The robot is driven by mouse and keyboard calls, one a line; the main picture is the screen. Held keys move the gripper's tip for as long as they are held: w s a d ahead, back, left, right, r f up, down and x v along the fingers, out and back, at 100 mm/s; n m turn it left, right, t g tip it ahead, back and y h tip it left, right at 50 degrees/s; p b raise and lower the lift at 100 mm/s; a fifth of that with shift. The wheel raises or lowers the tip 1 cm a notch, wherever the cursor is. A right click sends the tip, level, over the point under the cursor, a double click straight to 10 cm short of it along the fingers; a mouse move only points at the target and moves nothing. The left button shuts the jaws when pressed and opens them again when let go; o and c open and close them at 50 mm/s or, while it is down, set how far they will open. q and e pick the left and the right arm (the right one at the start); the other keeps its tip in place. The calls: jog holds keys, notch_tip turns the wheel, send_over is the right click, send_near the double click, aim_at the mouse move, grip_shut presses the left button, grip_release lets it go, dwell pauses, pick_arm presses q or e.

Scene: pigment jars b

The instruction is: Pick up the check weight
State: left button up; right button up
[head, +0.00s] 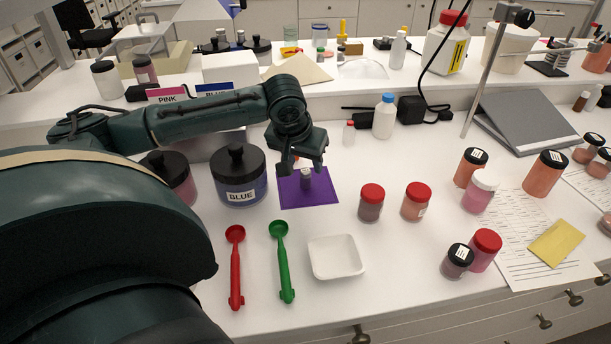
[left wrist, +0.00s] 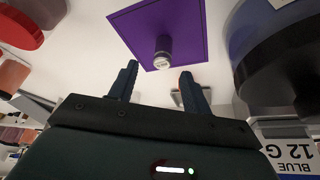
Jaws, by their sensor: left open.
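The check weight (head: 306,181) is a small grey cylinder standing on the purple mat (head: 322,198) in the middle of the bench. In the left wrist view the weight (left wrist: 163,52) shows on the purple mat (left wrist: 190,18), in line with the gap between my fingers and just beyond their tips. My left gripper (head: 303,168) is open and empty, pointing down right above the weight; its jaws (left wrist: 158,76) also show apart in the left wrist view. In the head view the gripper partly covers the weight's top. My right gripper is not in view.
A large blue jar (head: 238,178) stands close left of the mat. Two red-lidded jars (head: 371,203) stand to its right. A red scoop (head: 236,268), a green scoop (head: 282,262) and a white dish (head: 336,257) lie in front. A white bottle (head: 384,118) stands behind.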

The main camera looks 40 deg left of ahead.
aim_at(306, 170)
pick_arm(q)
jog(key=x, duration=0.5)
jog(key=shift+s+a+f, duration=0.1)
jog(key=shift+a+f, duration=0.05)
grip_shut()
dwell(0.4)
